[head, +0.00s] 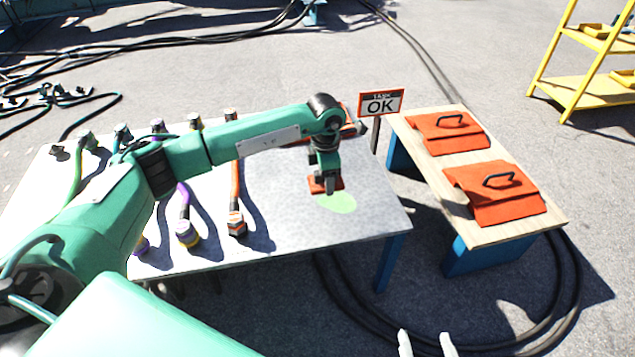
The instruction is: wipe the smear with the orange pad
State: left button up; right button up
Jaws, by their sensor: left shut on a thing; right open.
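My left gripper (328,176) is above the right part of the grey metal table, shut on the orange pad (316,186). The pad is small and flat and lies at the far edge of the smear (340,205), overlapping it in the picture. I cannot tell whether the pad touches the tabletop. The smear is a pale green oval on the table (375,220), and its near part shows clear of the pad. My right gripper (426,345) shows only as two pale fingertips at the bottom edge, apart and empty, away from the table.
Several cables with connectors, such as one orange cable (235,185), lie across the table left of the smear. A wooden bench (455,180) with two orange pouches is at right. Black cable coils lie on the ground.

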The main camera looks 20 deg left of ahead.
pick_arm(q)
jog(key=w+a+f+n, duration=0.3)
jog(key=f+n, duration=0.4)
jog(key=n, duration=1.1)
jog(key=shift+w+a+f, duration=0.15)
jog(key=shift+a+f, duration=0.05)
jog(key=shift+a, duration=0.25)
